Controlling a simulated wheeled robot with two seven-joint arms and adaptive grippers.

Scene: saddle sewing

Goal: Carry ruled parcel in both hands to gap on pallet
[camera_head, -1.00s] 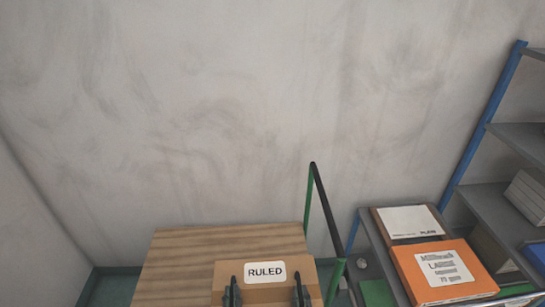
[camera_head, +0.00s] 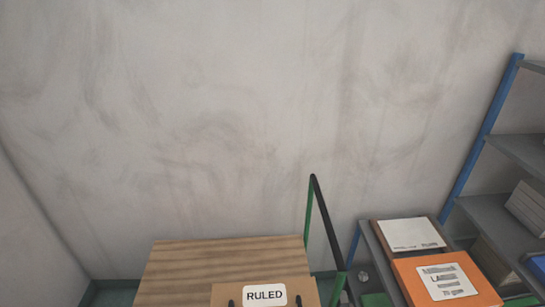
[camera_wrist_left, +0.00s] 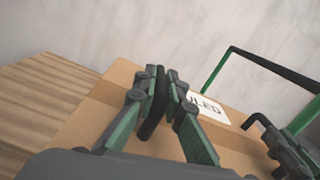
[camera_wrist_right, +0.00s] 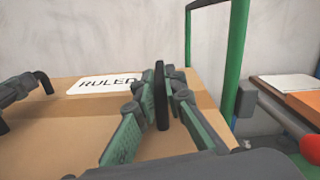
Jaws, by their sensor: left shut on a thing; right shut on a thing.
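The ruled parcel (camera_head: 264,295) is a brown cardboard box with a white RULED label, at the bottom edge of the head view. Its near part is cut off there. My left gripper (camera_wrist_left: 155,100) is shut on a dark upright handle on the parcel's top, left of the label. My right gripper (camera_wrist_right: 162,95) is shut on a like handle right of the label. In the head view only the tops of the handles show. A wooden surface (camera_head: 190,265) of planks lies behind and left of the parcel. No gap on a pallet can be made out.
A green and black rail frame (camera_head: 325,225) stands just right of the parcel. Further right, a table holds an orange box (camera_head: 445,282) and a brown box with a white label (camera_head: 408,236). Blue-posted shelves (camera_head: 500,220) stand at far right. A wall closes the back.

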